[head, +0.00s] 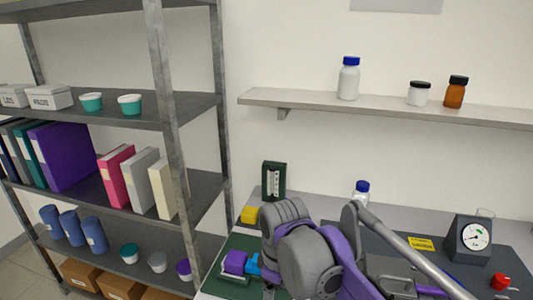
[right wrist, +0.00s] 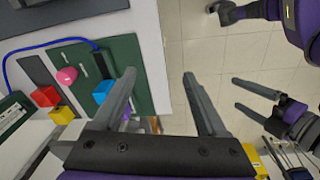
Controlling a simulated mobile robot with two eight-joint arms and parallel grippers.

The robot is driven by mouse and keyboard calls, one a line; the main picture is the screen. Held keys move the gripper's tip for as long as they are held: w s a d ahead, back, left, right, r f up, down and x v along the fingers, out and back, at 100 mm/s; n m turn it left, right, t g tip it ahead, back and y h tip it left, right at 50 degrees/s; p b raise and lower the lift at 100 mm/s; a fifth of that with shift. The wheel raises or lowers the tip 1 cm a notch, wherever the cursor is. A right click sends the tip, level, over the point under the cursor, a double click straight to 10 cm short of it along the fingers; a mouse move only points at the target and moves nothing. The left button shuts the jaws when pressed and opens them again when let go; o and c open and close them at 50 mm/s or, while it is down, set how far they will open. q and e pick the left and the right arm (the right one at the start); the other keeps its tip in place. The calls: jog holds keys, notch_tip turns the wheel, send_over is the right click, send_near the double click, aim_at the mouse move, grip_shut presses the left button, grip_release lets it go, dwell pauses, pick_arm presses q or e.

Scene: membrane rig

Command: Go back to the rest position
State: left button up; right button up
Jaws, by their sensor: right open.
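My right gripper (right wrist: 165,97) is open in the right wrist view, its two grey fingers wide apart with nothing between them. Beyond it are the bench edge and the tiled floor. My left gripper (right wrist: 235,93) shows at the right of the same view, with its fingers apart and empty over the floor. In the head view, a grey and purple arm of mine (head: 305,255) covers part of the bench; no fingertips can be made out there.
A green mat (right wrist: 124,52) holds a blue block (right wrist: 102,91) and a pink piece (right wrist: 67,76). Red (right wrist: 45,96) and yellow (right wrist: 61,115) blocks lie beside it. A dial gauge (head: 474,236) stands at the bench's right. A shelving unit (head: 165,90) stands left; a wall shelf (head: 300,99) holds bottles.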

jog(key=s+d+f+m+t, duration=0.4)
jog(key=s+d+f+m, duration=0.8)
jog(key=s+d+f, duration=0.1)
jog(key=d+f, duration=0.1)
jog(key=d, duration=0.1)
jog(key=shift+d+t, duration=0.3)
